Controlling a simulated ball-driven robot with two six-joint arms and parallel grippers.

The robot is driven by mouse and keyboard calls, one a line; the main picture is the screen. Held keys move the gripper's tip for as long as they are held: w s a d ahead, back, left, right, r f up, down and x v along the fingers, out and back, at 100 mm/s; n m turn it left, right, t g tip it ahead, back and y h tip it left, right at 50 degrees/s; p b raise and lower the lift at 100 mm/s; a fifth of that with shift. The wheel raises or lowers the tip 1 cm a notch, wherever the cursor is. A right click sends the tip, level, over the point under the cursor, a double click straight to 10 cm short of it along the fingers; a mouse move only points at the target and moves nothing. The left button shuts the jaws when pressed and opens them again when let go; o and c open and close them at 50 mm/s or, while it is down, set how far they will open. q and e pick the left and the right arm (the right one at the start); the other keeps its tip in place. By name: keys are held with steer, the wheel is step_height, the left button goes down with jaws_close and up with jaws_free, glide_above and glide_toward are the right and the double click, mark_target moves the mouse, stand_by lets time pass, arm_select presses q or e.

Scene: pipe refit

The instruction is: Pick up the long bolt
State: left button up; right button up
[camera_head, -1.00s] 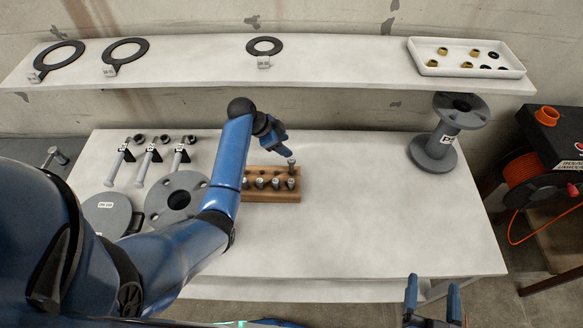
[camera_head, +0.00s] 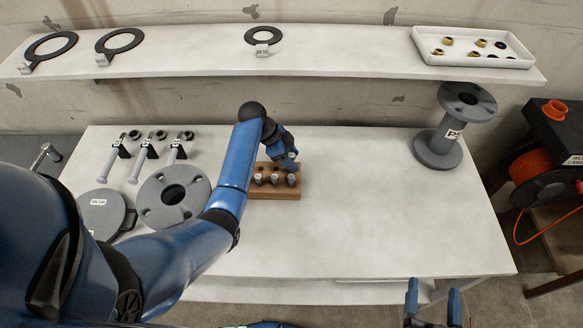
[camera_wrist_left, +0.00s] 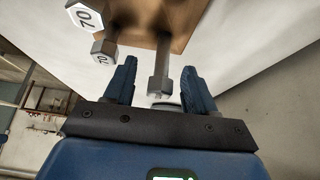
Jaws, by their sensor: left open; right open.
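A wooden block (camera_head: 275,193) on the table holds several upright grey bolts (camera_head: 275,180). My left gripper (camera_head: 289,160) is open at the block's back right corner, where it mostly covers a bolt that stands taller than the front ones. In the left wrist view this bolt (camera_wrist_left: 160,68) stands between the two open fingers of my left gripper (camera_wrist_left: 160,88), with a visible gap on each side. My right gripper (camera_head: 432,300) is open and empty at the bottom, in front of the table.
Three labelled bolts (camera_head: 145,158) lie at the back left, near a flange (camera_head: 172,197) and a round disc (camera_head: 102,214). A flanged spool (camera_head: 440,148) stands at the back right. A shelf (camera_head: 340,60) spans the back. The table's middle right is clear.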

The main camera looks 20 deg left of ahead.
arm_select(q)
steer(key=shift+b+x, duration=0.5)
steer(key=shift+x, duration=0.55)
steer(key=shift+c, duration=0.7)
jaws_close()
steer(key=shift+r, duration=0.2)
